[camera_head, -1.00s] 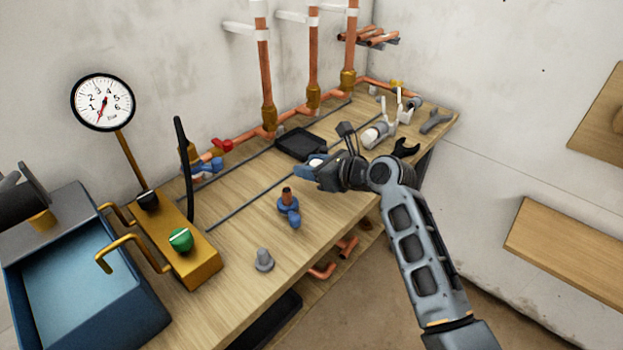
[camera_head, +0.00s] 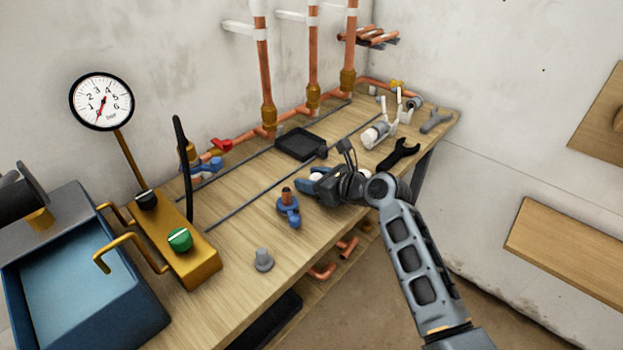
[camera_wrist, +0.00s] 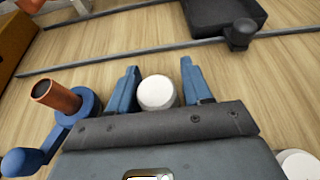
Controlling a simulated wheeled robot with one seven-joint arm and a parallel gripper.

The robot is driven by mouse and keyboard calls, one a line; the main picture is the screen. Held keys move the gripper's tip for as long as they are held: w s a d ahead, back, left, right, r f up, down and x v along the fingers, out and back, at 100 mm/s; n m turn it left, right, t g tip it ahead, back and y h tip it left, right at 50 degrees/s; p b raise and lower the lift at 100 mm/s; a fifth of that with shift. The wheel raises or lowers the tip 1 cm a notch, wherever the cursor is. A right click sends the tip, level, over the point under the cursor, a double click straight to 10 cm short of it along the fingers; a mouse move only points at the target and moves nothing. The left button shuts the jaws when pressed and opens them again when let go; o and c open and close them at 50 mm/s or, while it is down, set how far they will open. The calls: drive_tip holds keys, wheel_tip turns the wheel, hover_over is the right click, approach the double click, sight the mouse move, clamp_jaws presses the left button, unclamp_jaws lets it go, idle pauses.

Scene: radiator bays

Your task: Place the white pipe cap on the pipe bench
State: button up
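The white pipe cap (camera_wrist: 157,92) sits between the two blue fingers of my gripper (camera_wrist: 160,80) in the wrist view. A narrow gap shows on its right side, and its left side is at or very close to the left finger. In the head view the cap (camera_head: 316,176) is a small white spot between the fingers of my gripper (camera_head: 311,178), low over the wooden pipe bench (camera_head: 240,233). The fingers look open around it. I cannot tell for certain whether its underside touches the wood.
A copper stub on a blue fitting (camera_head: 289,207) stands just left of my gripper. A black tray (camera_head: 300,144) and dark knob (camera_head: 321,152) lie behind. A white round piece (camera_wrist: 298,163) shows at lower right. A grey cap (camera_head: 263,260) stands nearer, with clear wood between.

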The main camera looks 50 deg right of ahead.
drive_tip(key=shift+o, duration=1.1)
drive_tip(key=shift+s+a+f, duration=0.1)
drive_tip(key=shift+a+f, duration=0.15)
drive_tip(key=shift+f, duration=0.2)
drive_tip(key=shift+a+f, duration=0.15)
drive_tip(key=shift+a, duration=0.05)
drive_tip(key=shift+r, duration=0.2)
drive_tip(key=v, duration=0.8)
drive_tip(key=r+v, duration=0.1)
drive_tip(key=v, duration=0.3)
drive_tip(key=shift+d, duration=0.3)
